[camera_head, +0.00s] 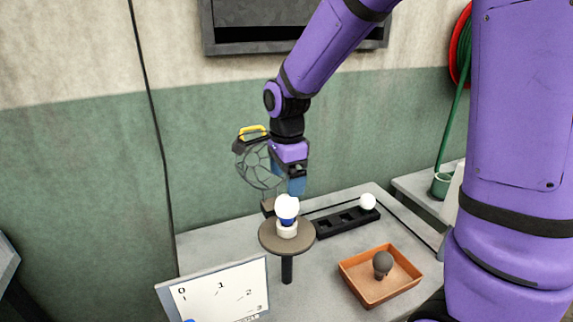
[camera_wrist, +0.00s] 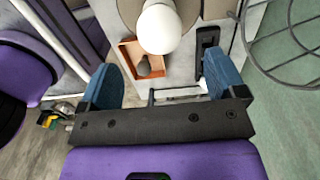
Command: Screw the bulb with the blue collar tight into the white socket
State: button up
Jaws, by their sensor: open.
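The bulb with the blue collar (camera_head: 287,208) stands upright in the white socket (camera_head: 287,232), which sits on a round brown stand (camera_head: 266,241). In the wrist view the white bulb globe (camera_wrist: 158,28) shows from above, just beyond the fingertips. My gripper (camera_head: 289,186) is above and slightly behind the bulb, with its blue fingers spread; in the wrist view the open fingers (camera_wrist: 163,82) have nothing between them. The wrist view hides the collar and socket under the globe. How far the bulb is threaded in cannot be told.
A black rack (camera_head: 345,222) holds another white bulb (camera_head: 368,201) at its right end. An orange tray (camera_head: 350,283) with a dark grey bulb (camera_head: 382,264) lies at front right. A white board with numbers (camera_head: 215,292) stands at front left. A wire-caged lamp (camera_head: 258,164) is behind my gripper.

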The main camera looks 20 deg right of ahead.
aim_at(287, 206)
notch_tip(287, 206, down, 8)
jog(key=shift+f, duration=0.25)
jog(key=n, duration=1.3)
jog(key=shift+n, duration=0.4)
